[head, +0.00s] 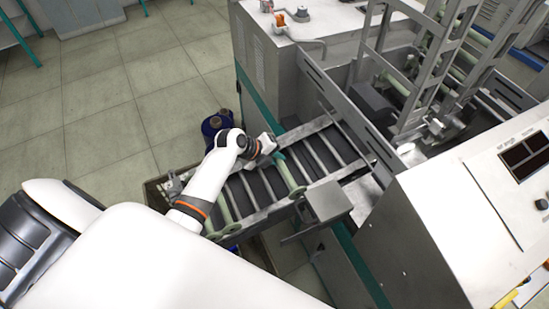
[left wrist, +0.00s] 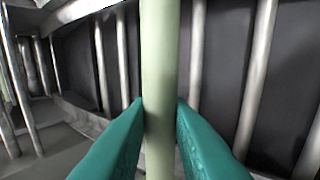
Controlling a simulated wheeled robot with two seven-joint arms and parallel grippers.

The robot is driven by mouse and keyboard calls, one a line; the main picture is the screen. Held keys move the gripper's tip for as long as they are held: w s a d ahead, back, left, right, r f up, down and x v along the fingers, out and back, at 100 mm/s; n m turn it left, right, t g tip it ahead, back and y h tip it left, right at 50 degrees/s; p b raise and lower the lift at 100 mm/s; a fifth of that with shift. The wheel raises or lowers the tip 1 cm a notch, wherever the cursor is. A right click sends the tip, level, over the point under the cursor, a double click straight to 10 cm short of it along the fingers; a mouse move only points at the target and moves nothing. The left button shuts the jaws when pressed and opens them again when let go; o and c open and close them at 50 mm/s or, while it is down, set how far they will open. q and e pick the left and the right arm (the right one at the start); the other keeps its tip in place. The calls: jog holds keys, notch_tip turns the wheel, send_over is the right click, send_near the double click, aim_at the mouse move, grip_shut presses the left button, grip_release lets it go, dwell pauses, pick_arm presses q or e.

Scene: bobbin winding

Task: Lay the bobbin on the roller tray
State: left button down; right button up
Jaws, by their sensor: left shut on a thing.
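The bobbin is a long pale green rod (head: 289,172), and in the left wrist view the bobbin (left wrist: 159,60) runs upright through the middle of the picture. My left gripper (head: 277,156) is shut on it. Its teal fingers (left wrist: 159,115) press the rod from both sides. The roller tray (head: 326,127) is a metal frame with grey rollers over a dark bed. The bobbin lies over the tray and roughly along its rollers. I cannot tell whether it touches them. My right gripper is not in view.
Another pale green rod (head: 223,207) is at the tray's lower left end. A grey box-shaped part (head: 327,201) stands close by the tray's front side. A large grey machine cabinet (head: 291,62) rises behind the tray. Dark blue spools (head: 216,122) stand on the floor to the left.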

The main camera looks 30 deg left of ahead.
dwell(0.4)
pick_arm(q)
grip_release()
dwell(0.5)
dwell(0.9)
notch_tip(320, 180, up, 11)
jog(key=p, duration=0.8)
dwell(0.7)
jog(key=shift+f, duration=0.1)
dwell(0.5)
